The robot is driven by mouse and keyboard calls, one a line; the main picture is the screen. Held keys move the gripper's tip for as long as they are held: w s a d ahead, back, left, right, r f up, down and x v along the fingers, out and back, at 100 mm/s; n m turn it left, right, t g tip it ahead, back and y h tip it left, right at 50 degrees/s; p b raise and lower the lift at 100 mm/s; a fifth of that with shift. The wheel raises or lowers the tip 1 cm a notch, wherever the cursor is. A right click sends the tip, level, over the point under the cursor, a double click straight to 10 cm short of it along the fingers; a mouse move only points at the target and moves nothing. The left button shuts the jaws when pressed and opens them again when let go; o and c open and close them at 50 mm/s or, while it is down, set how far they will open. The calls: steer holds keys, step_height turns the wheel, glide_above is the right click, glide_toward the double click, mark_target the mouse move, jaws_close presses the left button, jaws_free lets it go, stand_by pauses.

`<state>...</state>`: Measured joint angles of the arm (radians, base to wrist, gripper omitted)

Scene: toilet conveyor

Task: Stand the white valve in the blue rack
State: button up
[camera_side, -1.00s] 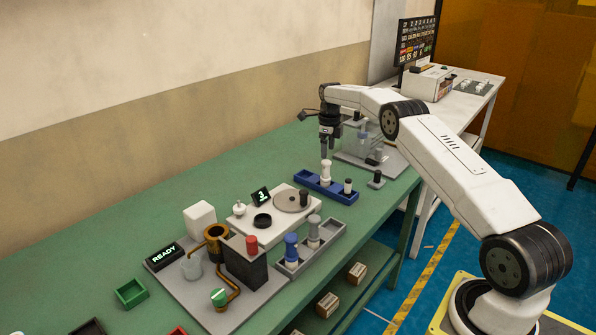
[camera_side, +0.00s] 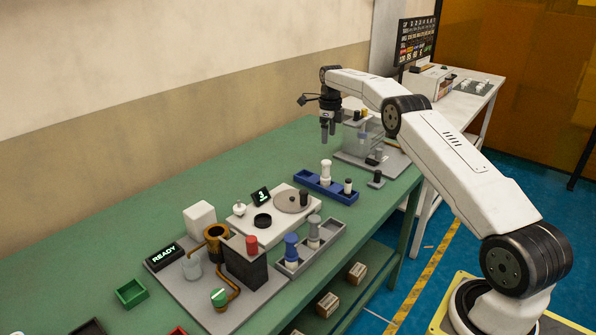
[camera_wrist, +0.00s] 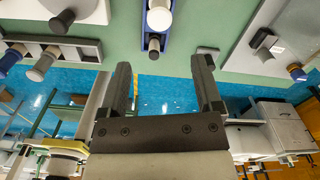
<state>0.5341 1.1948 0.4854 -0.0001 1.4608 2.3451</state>
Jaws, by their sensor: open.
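The white valve (camera_side: 326,171) stands upright in the blue rack (camera_side: 309,184) on the green bench, near the rack's middle. In the wrist view the white valve (camera_wrist: 159,17) and part of the blue rack (camera_wrist: 168,28) show at the top edge. My gripper (camera_side: 326,138) is above and behind the rack, pointing down, clear of the white valve. In the wrist view its two fingers (camera_wrist: 165,85) are spread apart with nothing between them.
A grey rack (camera_side: 327,242) with a blue valve (camera_side: 291,247) and a grey valve (camera_side: 313,232) stands nearer the front. A white turntable unit (camera_side: 268,232) lies left of the blue rack. A clear-walled station (camera_side: 366,139) is close on the gripper's right.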

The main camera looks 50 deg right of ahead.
steer(key=s+a+r+n+t, duration=0.1)
steer(key=s+a+n, duration=0.1)
steer(key=a+n, duration=0.7)
steer(key=s+a+n, duration=0.3)
steer(key=a+n, duration=0.4)
steer(key=a, duration=0.3)
steer(key=s+a+f+n, duration=0.1)
steer(key=s+a+n, duration=0.3)
steer(key=s, duration=0.3)
steer(key=s+a+f+n+t, duration=0.1)
steer(key=s+a+n, duration=0.4)
steer(key=s+n, duration=0.2)
steer(key=s+a+f+n, duration=0.2)
steer(key=s+a+n, duration=0.3)
steer(key=s, duration=0.3)
steer(key=shift+s+n+t, duration=0.3)
steer(key=shift+s+n, duration=0.1)
steer(key=shift+n, duration=0.1)
